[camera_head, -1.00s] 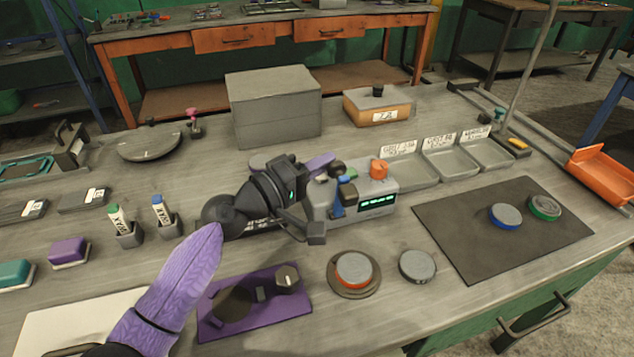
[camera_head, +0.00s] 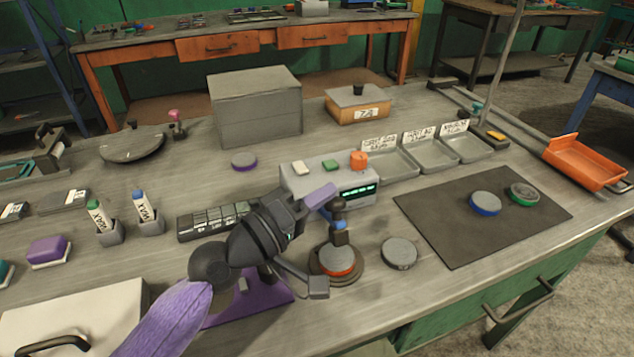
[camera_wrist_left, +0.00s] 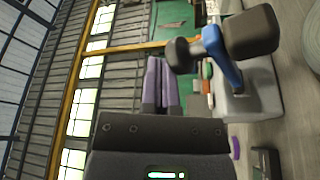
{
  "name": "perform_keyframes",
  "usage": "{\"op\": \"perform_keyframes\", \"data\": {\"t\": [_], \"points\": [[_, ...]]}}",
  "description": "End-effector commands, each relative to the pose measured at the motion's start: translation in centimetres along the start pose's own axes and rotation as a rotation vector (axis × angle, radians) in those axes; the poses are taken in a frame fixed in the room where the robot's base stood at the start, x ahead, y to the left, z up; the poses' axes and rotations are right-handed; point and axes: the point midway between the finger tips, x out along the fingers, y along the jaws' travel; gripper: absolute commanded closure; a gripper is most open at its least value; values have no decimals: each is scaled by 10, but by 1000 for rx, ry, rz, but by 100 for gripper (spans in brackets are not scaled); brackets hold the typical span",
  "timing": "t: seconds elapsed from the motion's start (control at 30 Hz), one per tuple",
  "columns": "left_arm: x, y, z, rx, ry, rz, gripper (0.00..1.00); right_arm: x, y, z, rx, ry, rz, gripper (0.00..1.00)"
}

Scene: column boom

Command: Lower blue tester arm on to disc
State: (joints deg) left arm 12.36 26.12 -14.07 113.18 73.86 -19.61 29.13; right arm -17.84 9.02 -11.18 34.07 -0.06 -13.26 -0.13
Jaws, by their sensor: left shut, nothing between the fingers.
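The tester (camera_head: 300,183) is a grey box with a green display and several coloured buttons. Its blue arm (camera_head: 341,226), with a dark knob on top, is swung down in front of the box. The arm's lower end is over the red-rimmed grey disc (camera_head: 335,262) on a round dark base; I cannot tell if it touches. The blue arm also shows in the left wrist view (camera_wrist_left: 222,58), beside a dark block. My left gripper (camera_head: 320,197), with purple fingers, is shut and empty just left of the knob. My right gripper is not in view.
A loose grey disc (camera_head: 399,253) lies right of the base. A dark mat (camera_head: 455,235) holds blue-rimmed (camera_head: 485,203) and green-rimmed (camera_head: 523,193) discs. Labelled trays (camera_head: 432,154) stand behind. A keypad (camera_head: 215,221) and purple plate (camera_head: 262,300) are partly behind my left arm.

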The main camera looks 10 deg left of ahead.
Motion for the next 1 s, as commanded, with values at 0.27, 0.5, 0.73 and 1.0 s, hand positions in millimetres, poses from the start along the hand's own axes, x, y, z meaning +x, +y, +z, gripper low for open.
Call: {"op": "perform_keyframes", "data": {"t": [0.27, 0.5, 0.73, 1.0], "points": [[-6, -10, 18, -1, 0, -1, 100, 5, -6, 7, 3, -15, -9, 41], [-10, -16, 27, -1, -1, -2, 100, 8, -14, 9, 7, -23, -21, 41], [-11, -18, 30, 0, 1, 0, 100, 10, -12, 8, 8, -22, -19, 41], [-11, -18, 31, 0, 1, 0, 100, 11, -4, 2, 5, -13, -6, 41]]}}
